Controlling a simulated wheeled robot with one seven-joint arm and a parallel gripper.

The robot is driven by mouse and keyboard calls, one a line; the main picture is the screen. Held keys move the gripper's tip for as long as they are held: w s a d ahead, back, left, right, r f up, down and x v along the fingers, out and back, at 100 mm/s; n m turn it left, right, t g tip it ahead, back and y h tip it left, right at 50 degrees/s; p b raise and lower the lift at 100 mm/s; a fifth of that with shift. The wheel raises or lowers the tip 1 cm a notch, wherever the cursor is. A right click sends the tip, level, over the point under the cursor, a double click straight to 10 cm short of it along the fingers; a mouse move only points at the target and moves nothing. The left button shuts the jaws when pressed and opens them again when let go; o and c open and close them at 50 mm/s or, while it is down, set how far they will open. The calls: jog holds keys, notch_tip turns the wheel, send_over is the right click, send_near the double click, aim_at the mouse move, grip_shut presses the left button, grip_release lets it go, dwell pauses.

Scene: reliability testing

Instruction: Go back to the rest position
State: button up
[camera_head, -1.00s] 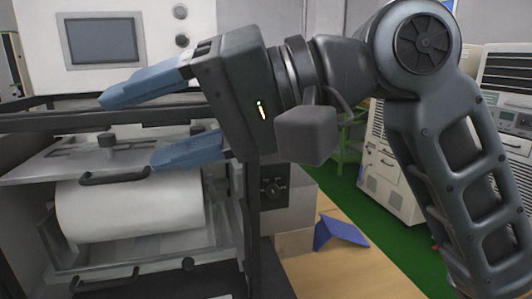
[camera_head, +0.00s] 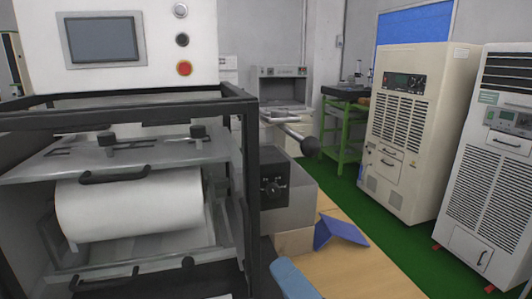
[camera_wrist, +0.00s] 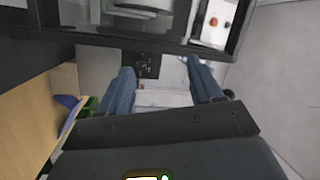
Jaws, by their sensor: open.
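My gripper (camera_wrist: 160,82) is open and empty in the wrist view, its two blue fingers apart with nothing between them. In the head view only a blue fingertip (camera_head: 290,279) shows at the bottom edge, over the wooden table; the rest of my arm is out of that view. The testing machine (camera_head: 252,150) with its black frame stands at the left. It holds a white roll (camera_head: 130,205) and has a screen (camera_head: 100,38) on top. It also shows in the wrist view, along the top.
A wooden table (camera_head: 350,275) bears a blue folded piece (camera_head: 338,232). A lever with a dark round knob (camera_head: 311,147) sticks out beside the machine. Beige cabinets (camera_head: 412,130) stand at the right. The green floor between them and the table is clear.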

jog(key=s+d+f+h, duration=0.8)
jog(key=s+d+f, duration=0.35)
jog(key=s, duration=0.35)
jog(key=s+d+n+h, duration=0.1)
jog(key=s+d+n, duration=0.2)
jog(key=s, duration=0.5)
jog(key=s+d+n+g, duration=0.1)
jog(key=s+d+n, duration=0.2)
jog(key=s, duration=0.5)
jog(key=shift+s+d+n+g+h, duration=0.15)
jog(key=shift+n+g+h, duration=0.2)
jog(key=shift+n, duration=0.45)
jog(key=shift+c, duration=0.4)
